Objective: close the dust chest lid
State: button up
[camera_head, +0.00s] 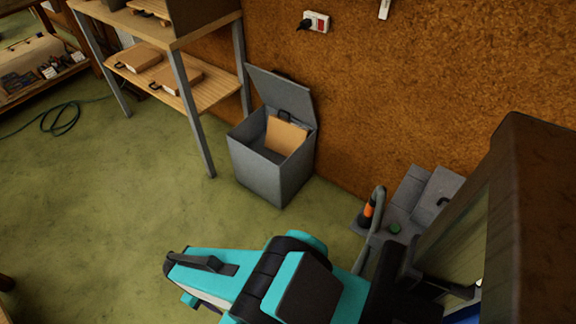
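The dust chest (268,172) is a grey box on the floor against the brown wall. A tan panel or board (286,136) shows inside the chest opening. My teal and black arm crosses the bottom of the view, in front of the chest and apart from it. I cannot make out gripper fingers on it, nor whether they are open or shut.
A wooden shelf unit (178,84) with metal legs stands just left of the chest. A grey unit (410,205) with a curved hose (377,212) is to its right. A brown cabinet-like piece (535,210) blocks the right side.

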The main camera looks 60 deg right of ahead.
aim_at(278, 92)
jog(key=z, duration=4.65)
jog(key=i, duration=0.1)
jog(key=u, duration=3.2)
jog(key=k, duration=0.9)
jog(key=u, duration=0.15)
jog(key=i, duration=0.75)
jog(key=z, duration=0.05)
